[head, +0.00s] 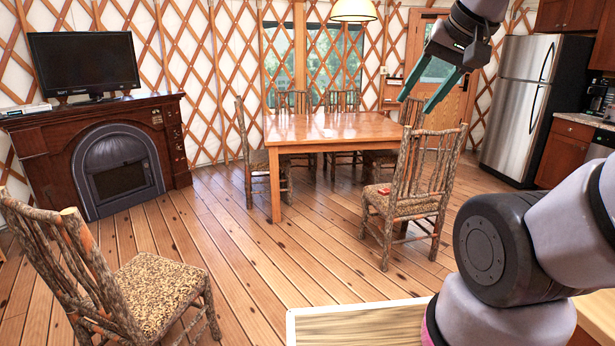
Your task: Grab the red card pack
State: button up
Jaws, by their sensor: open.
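A small red item, which looks like the red card pack (384,190), lies on the woven seat of the log chair (402,206) at the right end of the dining table. It is small in the head view and its details cannot be made out. My gripper (417,105) is raised at the upper right, with its teal fingers apart and nothing between them. In the picture it is above and to the right of the red item, clearly apart from it.
The wooden dining table (335,130) has log chairs around it. Another log chair (150,290) stands at the near left. A pale-edged wooden surface (360,325) is at the bottom. The plank floor (270,240) between is clear. A fridge (520,105) and counter are at right.

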aim_at(383, 191)
jog(key=i+z, duration=0.1)
jog(key=i, duration=0.85)
jog(key=i+j+z, duration=0.1)
jog(key=i, duration=0.9)
jog(key=i+j+z, duration=0.15)
jog(key=i+z, duration=0.25)
jog(key=i+j+z, duration=0.65)
jog(key=z, duration=0.15)
jog(key=i+j+z, duration=0.55)
jog(key=j, duration=0.2)
jog(key=j+z, duration=0.1)
jog(key=j, duration=0.25)
jog(key=i+j+z, duration=0.15)
jog(key=j, duration=0.2)
